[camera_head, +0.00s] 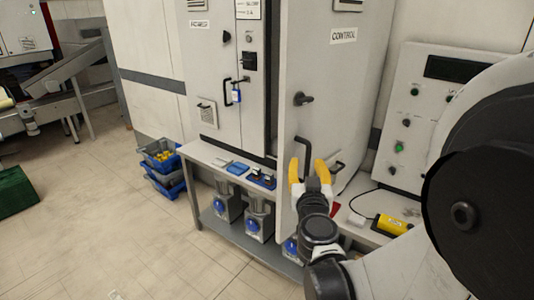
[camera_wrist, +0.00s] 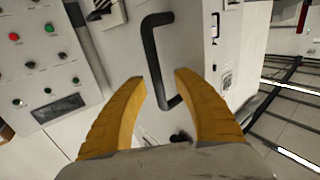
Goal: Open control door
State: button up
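The control door (camera_head: 325,75) is a pale panel labelled CONTROL on the right of the cabinet. Its left edge stands out beside a dark gap, so it looks ajar. A black knob (camera_head: 303,98) sits on it. A black bar handle (camera_wrist: 152,55) is fixed below the knob. My gripper (camera_head: 307,163) has yellow fingers and is at the handle's height. In the wrist view my gripper (camera_wrist: 160,80) is open, with the handle between its spread fingertips. Whether a finger touches the bar I cannot tell.
A grey control panel (camera_head: 408,120) with buttons stands right of the door. A yellow device (camera_head: 390,224) lies on the bench below it. A padlocked power door (camera_head: 212,75) is on the left. Blue bins (camera_head: 165,165) stand on the floor.

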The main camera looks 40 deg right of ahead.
jog(key=v, duration=0.5)
jog(key=shift+s+a, duration=0.1)
